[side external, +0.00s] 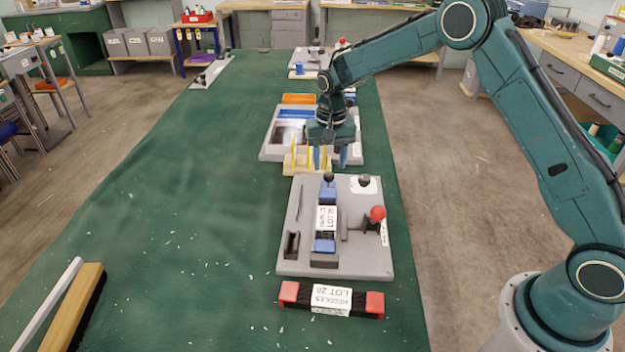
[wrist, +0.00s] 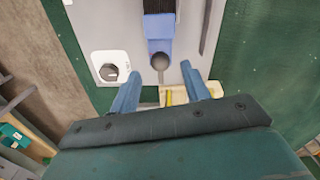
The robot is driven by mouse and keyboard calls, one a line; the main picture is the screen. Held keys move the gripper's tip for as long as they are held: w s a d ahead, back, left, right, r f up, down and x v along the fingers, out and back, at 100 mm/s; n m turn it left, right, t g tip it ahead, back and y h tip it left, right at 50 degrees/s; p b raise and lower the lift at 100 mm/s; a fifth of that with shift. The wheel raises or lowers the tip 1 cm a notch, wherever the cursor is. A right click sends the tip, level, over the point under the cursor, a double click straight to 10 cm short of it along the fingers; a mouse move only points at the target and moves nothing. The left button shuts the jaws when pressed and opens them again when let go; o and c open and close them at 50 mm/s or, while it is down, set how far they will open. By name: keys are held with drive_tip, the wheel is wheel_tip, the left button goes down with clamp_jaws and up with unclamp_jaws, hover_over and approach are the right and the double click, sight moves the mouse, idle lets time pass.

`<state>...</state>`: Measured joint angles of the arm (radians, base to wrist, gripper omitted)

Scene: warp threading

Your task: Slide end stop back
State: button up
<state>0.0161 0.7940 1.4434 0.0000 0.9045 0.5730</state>
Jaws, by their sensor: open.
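A grey fixture plate (side external: 290,255) lies on the green bench. On it is a block with a white lot label (side external: 326,219), with blue parts at both ends. A blue end piece with a dark ball knob (side external: 329,177) is at its far end; I take it for the end stop, but it has no label. In the wrist view this blue piece (wrist: 159,32) shows with its round knob (wrist: 160,62). My gripper (side external: 331,158) is open and empty, just beyond the knob. In the wrist view its fingertips (wrist: 159,74) stand to either side of the knob, apart from it.
A red ball lever (side external: 377,213) stands at the plate's right. A labelled black bar with red ends (side external: 332,299) lies in front. A pale rack with yellow pieces (side external: 302,163) and a grey tray (side external: 273,151) stand behind, close to my gripper.

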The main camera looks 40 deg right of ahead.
sight(329, 172)
drive_tip(key=shift+f, duration=2.85)
clamp_jaws()
